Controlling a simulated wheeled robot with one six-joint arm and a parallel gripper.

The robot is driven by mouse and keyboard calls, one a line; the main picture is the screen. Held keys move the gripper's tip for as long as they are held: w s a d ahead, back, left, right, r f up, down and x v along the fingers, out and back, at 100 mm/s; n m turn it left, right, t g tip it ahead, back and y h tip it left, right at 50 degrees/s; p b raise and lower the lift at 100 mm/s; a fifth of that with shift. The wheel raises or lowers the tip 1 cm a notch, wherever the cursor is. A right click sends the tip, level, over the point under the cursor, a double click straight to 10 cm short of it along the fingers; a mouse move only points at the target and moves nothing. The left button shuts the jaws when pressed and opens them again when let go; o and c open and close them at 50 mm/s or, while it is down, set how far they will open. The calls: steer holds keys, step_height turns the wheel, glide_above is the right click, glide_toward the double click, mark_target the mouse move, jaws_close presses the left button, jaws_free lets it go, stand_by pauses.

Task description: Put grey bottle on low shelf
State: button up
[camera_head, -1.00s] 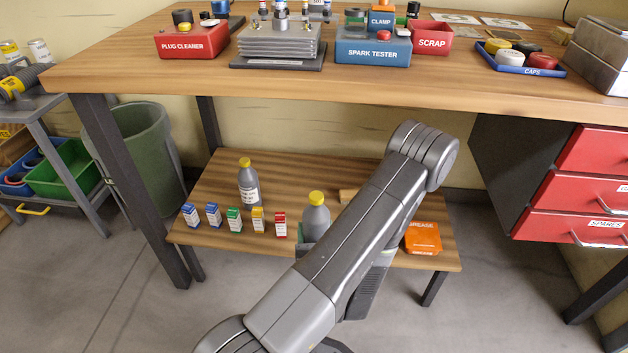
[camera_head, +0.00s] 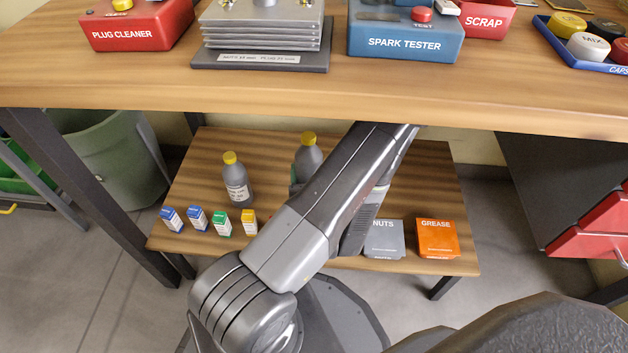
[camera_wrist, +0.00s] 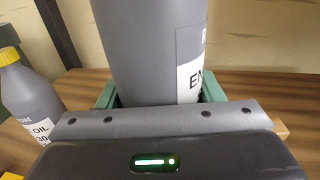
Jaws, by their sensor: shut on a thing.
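A grey bottle with a yellow cap (camera_head: 308,160) is upright between the jaws of my gripper (camera_wrist: 155,98), which is shut on it. In the wrist view the held bottle (camera_wrist: 150,45) fills the middle, with a white label partly seen and its top cut off. In the head view my arm hides most of the gripper and the bottle's lower part. The bottle is over the low wooden shelf (camera_head: 300,255); I cannot tell if its base touches. A second grey bottle (camera_head: 236,185), labelled oil in the wrist view (camera_wrist: 25,95), stands on the shelf to the left.
Several small boxes, among them a blue one (camera_head: 172,219) and a yellow one (camera_head: 250,222), line the shelf's front left. A grey NUTS box (camera_head: 384,240) and an orange GREASE box (camera_head: 437,238) stand front right. The workbench top (camera_head: 290,95) overhangs the shelf. A green bin (camera_head: 105,165) stands left.

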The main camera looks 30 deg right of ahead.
step_height(320, 180, down, 10)
steer(key=b, duration=0.4)
steer(key=shift+w, duration=0.1)
steer(key=o, duration=1)
steer(key=shift+f, duration=0.15)
steer(key=shift+o, duration=0.2)
